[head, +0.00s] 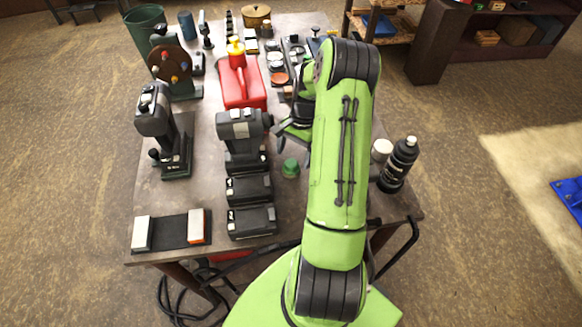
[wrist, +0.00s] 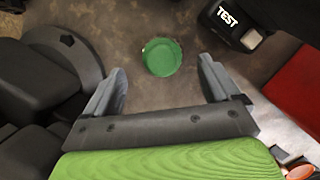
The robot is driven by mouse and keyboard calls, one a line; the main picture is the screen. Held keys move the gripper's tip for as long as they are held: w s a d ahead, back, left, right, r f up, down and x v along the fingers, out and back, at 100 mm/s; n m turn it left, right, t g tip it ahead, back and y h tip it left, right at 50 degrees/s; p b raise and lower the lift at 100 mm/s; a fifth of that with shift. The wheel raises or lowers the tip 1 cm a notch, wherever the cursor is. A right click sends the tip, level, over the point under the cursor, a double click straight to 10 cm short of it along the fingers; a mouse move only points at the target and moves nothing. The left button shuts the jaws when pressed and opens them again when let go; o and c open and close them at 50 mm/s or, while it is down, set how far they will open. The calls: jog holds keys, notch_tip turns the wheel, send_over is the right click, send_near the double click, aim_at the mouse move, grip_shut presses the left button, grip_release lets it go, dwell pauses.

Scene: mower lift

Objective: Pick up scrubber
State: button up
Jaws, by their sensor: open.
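A small round green piece, which I take to be the scrubber (head: 290,168), sits on the workbench (head: 290,215) just right of the black batteries. In the wrist view the scrubber (wrist: 162,57) is a green disc with a raised rim, on the bare grey-brown bench top. My gripper (head: 287,130) is open and empty above the bench, partly hidden by my green arm in the head view. In the wrist view its two grey fingers stand wide apart, one on each side of the scrubber, which lies between and slightly beyond their tips. Nothing touches it there.
A cordless drill (head: 243,135) and black batteries (head: 250,221) stand left of the scrubber. A black bottle (head: 398,165) and a white-topped container (head: 381,150) stand right. A red fuel can (head: 240,88) is behind. A sharpening-stone tray (head: 170,230) lies front left.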

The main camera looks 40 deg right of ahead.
aim_at(291, 163)
jog(key=x, duration=0.4)
jog(key=shift+w+a, duration=0.1)
jog(key=shift+w, duration=0.05)
jog(key=c, duration=1.2)
jog(key=shift+r, duration=0.1)
